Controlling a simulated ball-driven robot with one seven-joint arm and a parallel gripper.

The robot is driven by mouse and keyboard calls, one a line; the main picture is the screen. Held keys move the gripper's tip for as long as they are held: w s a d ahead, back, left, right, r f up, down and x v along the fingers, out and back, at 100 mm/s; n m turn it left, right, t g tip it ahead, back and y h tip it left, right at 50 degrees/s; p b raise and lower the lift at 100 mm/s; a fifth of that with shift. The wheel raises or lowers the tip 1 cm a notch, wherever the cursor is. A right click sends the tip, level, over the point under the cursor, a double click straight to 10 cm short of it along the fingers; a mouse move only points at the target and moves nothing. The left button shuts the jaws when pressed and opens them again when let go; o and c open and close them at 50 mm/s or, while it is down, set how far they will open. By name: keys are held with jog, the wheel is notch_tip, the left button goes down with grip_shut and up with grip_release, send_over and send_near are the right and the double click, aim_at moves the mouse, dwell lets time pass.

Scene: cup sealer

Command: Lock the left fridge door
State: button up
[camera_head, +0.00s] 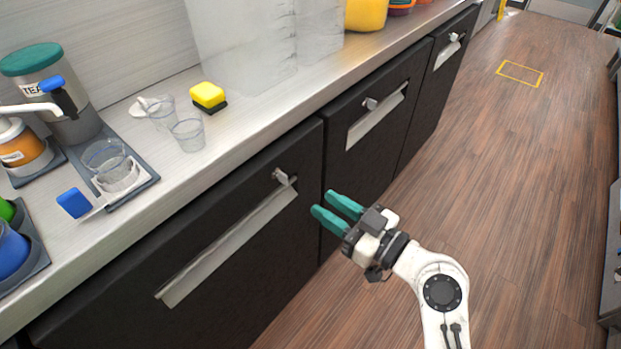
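The left fridge door (125,305) is a dark panel under the counter, nearest me, and looks closed. It has a long pale handle strip (228,245) and a small metal lock latch (284,177) near its upper right corner. My gripper (324,202), with two teal fingers, is in front of the door's right edge, to the right of and a little below the latch. The fingers are apart with nothing between them. The gripper seems clear of the latch, though its exact distance from the door is hard to tell.
Another dark door (335,185) with its own latch (370,103) is to the right, and a third (437,85) lies beyond. The counter (245,125) above holds clear cups (187,134), a yellow sponge (208,95) and dispensers. The wooden floor (500,200) on the right is open.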

aim_at(287, 181)
jog(key=p+x, duration=0.1)
jog(key=x, duration=0.9)
jog(key=shift+a, duration=0.2)
jog(key=shift+w, duration=0.15)
jog(key=shift+c, duration=0.3)
grip_shut()
